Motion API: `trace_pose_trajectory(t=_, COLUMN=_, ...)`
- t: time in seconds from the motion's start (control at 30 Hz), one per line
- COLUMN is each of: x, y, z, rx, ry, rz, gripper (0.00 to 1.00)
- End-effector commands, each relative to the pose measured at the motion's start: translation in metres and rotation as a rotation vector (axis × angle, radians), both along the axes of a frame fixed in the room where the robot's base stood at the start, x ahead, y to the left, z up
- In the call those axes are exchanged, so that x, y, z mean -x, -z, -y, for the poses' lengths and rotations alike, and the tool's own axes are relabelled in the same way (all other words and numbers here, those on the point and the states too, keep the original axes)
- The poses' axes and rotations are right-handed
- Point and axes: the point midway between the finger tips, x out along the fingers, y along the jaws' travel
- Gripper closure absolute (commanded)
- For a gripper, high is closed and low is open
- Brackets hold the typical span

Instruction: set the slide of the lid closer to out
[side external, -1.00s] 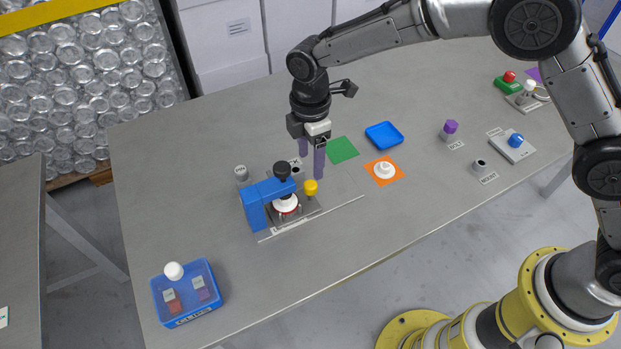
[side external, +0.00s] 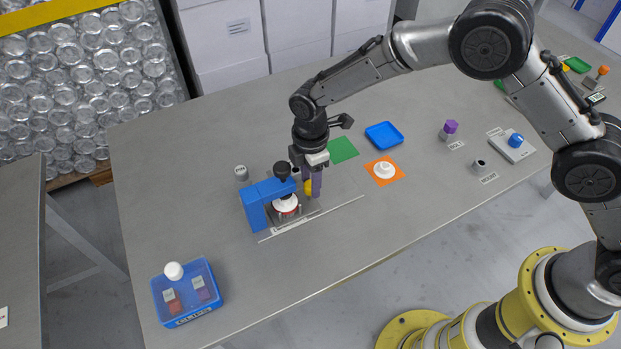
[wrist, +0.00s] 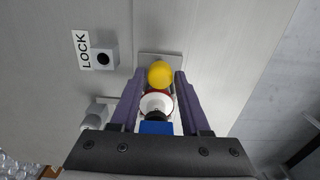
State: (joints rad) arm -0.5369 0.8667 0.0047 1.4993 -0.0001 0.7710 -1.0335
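The lid closer is a blue press (side external: 255,208) with a black knob (side external: 282,169) on top, standing on a grey base plate. A white-topped cup with a red band (side external: 286,206) sits under its arm. The slide's yellow knob (side external: 308,188) is just right of the cup; it also shows in the wrist view (wrist: 160,74). My gripper (side external: 310,193) is lowered at the yellow knob and partly hides it. In the wrist view my gripper (wrist: 159,80) has its purple fingers apart, one each side of the yellow knob, with visible gaps.
A grey block labelled LOCK (wrist: 104,58) stands close by. A grey cylinder (side external: 241,173) is behind the press. A blue bin (side external: 187,292) is at front left. A green mat (side external: 341,150), blue tray (side external: 384,135) and orange mat (side external: 397,178) lie to the right.

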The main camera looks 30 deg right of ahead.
Motion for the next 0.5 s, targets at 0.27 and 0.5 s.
trace_pose_trajectory(t=0.27, x=-0.0001, y=-0.0004, z=-0.0001, rx=0.0, ry=0.0, rz=0.0, gripper=1.0)
trace_pose_trajectory(t=0.5, x=-0.0001, y=-0.0005, z=-0.0001, rx=0.0, ry=0.0, rz=0.0, gripper=1.0)
